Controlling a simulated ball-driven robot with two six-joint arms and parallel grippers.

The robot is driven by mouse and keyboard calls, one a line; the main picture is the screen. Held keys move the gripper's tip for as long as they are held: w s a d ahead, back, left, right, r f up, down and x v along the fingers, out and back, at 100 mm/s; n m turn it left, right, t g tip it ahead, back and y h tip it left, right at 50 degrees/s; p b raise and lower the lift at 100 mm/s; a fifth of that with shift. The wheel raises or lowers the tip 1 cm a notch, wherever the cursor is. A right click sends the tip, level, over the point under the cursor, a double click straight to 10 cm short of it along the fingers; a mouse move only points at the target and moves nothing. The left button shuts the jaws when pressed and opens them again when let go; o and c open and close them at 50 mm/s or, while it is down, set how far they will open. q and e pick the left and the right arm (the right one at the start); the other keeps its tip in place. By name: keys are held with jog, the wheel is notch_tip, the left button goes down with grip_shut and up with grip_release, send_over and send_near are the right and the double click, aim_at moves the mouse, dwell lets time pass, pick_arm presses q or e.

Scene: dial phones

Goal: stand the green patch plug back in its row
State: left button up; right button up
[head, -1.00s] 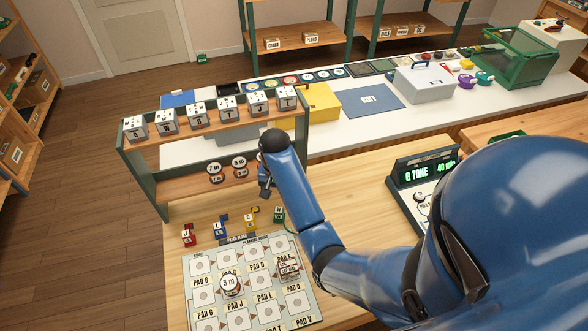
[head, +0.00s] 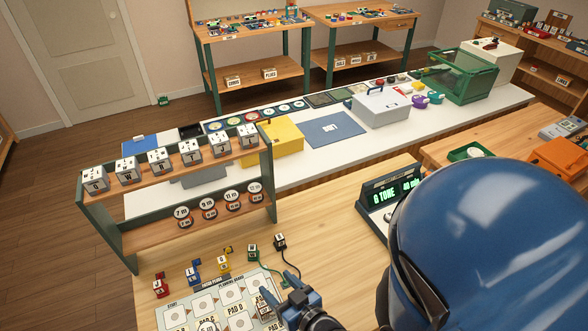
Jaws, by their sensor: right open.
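The green patch plug (head: 253,252) stands in line between the yellow plug (head: 224,262) and the black plug (head: 280,241), behind the pad board's top edge. It looks upright, and a green cord trails from it toward the front. The blue plug (head: 193,272) and red plug (head: 160,288) continue the line to the left. My right gripper (head: 278,284) is open, with its fingers apart over the board's right edge, in front of the green and black plugs. I see nothing between the fingers. My left gripper is out of view.
The pad board (head: 192,308) lies at the front. Behind the plugs stands a green-framed rack (head: 125,251) with numbered discs and lettered cubes. A console (head: 390,195) reading "G TONE" stands to the right. Bare wood lies between the black plug and the console.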

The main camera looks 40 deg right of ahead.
jog(key=s+r+n+t, duration=0.1)
jog(key=s+r+t, duration=0.2)
jog(key=s+r, duration=0.3)
jog(key=shift+a+r, duration=0.2)
jog(key=shift+r, duration=0.7)
